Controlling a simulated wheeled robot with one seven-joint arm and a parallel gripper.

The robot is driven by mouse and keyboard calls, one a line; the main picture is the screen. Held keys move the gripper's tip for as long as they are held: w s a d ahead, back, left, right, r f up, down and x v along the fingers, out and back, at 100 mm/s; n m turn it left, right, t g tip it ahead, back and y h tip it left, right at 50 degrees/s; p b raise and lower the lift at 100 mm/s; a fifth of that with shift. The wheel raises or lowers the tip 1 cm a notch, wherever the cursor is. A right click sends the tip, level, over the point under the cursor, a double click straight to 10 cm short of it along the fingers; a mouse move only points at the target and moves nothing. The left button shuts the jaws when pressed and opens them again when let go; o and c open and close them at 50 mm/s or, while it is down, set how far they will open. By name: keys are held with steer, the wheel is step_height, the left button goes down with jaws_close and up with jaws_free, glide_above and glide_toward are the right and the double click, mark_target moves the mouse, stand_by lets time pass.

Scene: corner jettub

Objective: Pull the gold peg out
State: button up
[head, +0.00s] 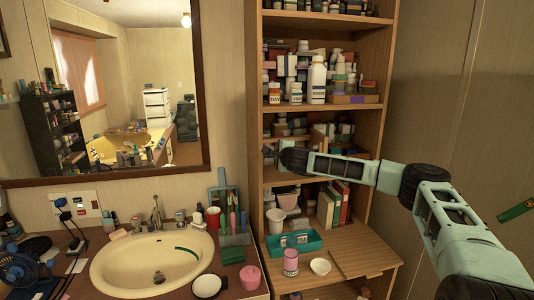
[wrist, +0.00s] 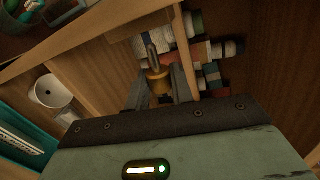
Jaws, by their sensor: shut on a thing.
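My gripper (wrist: 158,76) is shut on the gold peg (wrist: 159,84) in the wrist view. The gold peg sits between the two dark fingers, and a grey metal piece (wrist: 152,54) shows just beyond it. The lower part of the peg is hidden by the gripper body. In the head view my gripper (head: 270,151) is at the left side of the middle of the wooden shelf unit. The peg is too small to make out there.
The shelf unit (head: 252,120) holds many bottles and boxes close around my gripper. In the wrist view, bottles (wrist: 205,50) lie beyond a wooden panel, and a white cup (wrist: 48,92) is at the left.

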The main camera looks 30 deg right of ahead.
steer(key=s+a, duration=0.2)
steer(key=s, duration=0.4)
steer(key=shift+s+b, duration=0.3)
steer(key=shift+b, duration=0.05)
stand_by(0.4)
